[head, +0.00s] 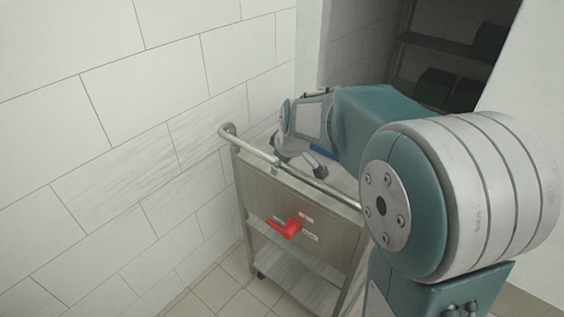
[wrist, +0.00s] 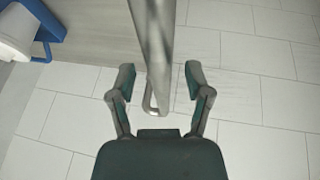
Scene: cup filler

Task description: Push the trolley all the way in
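The trolley (head: 300,207) is a grey metal cart beside the white tiled wall, with a lower shelf and a red handle (head: 286,228) on its side panel. A round metal rail (head: 252,148) runs along its upper edge and bends at the left corner. My gripper (head: 313,165) is over the trolley top, partly hidden by my arm. In the wrist view my gripper (wrist: 160,78) is open, fingers spread on either side of a grey metal bar (wrist: 152,40). No contact shows, and I cannot tell the bar's depth between the fingers.
A blue item (wrist: 46,30) with a white rounded object (wrist: 14,38) shows at the wrist view's upper left. The tiled wall (head: 130,120) stands close to the trolley's left. A doorway with dark shelving (head: 440,65) opens behind. Tiled floor (head: 215,290) is clear in front.

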